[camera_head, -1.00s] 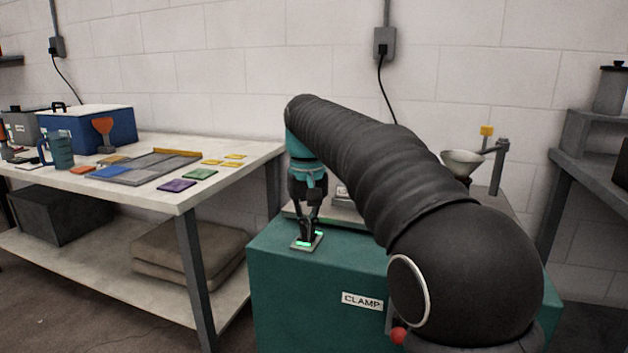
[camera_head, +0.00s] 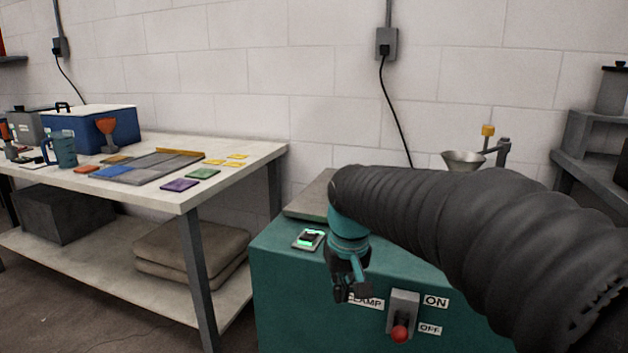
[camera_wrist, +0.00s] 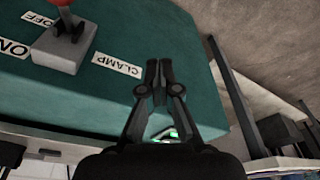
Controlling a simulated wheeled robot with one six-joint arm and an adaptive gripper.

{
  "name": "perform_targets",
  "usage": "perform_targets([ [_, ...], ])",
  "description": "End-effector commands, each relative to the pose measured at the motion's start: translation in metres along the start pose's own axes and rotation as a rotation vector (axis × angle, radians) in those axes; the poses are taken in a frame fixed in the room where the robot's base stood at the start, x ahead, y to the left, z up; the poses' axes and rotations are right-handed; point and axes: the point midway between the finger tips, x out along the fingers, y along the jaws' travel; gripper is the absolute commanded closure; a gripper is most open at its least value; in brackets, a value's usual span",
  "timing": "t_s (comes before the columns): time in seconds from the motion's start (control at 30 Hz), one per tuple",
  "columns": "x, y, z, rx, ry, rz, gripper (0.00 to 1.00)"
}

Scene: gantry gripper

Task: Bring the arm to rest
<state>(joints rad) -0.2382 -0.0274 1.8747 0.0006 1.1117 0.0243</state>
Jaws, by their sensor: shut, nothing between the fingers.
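My gripper (camera_head: 352,292) hangs in front of the teal cabinet, beside its CLAMP label. In the wrist view my gripper (camera_wrist: 159,66) has its fingertips together with nothing between them. The teal cabinet (camera_head: 290,290) carries a grey lever switch with a red knob (camera_head: 400,334) between the CLAMP label and the ON and OFF labels. The knob is low, by OFF. A small plate with a glowing green patch (camera_head: 309,239) lies on the cabinet top, apart from my gripper. My black-sleeved arm hides much of the cabinet top.
At left a workbench (camera_head: 190,196) holds coloured tiles, a grey tray, a teal mug (camera_head: 62,151) and a blue box (camera_head: 100,130). A funnel on a stand (camera_head: 463,160) is behind my arm. Grey shelving (camera_head: 590,140) stands at right. Floor shows between bench and cabinet.

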Motion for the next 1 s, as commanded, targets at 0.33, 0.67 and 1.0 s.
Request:
perform_targets([
  [0.33, 0.003, 0.036, 0.122, 0.070, 0.126, 0.022, 1.00],
  [0.67, 0.005, 0.053, 0.211, 0.158, 0.228, 0.054, 1.00],
  [1.0, -0.015, 0.061, 0.221, 0.203, 0.309, 0.076, 1.00],
])
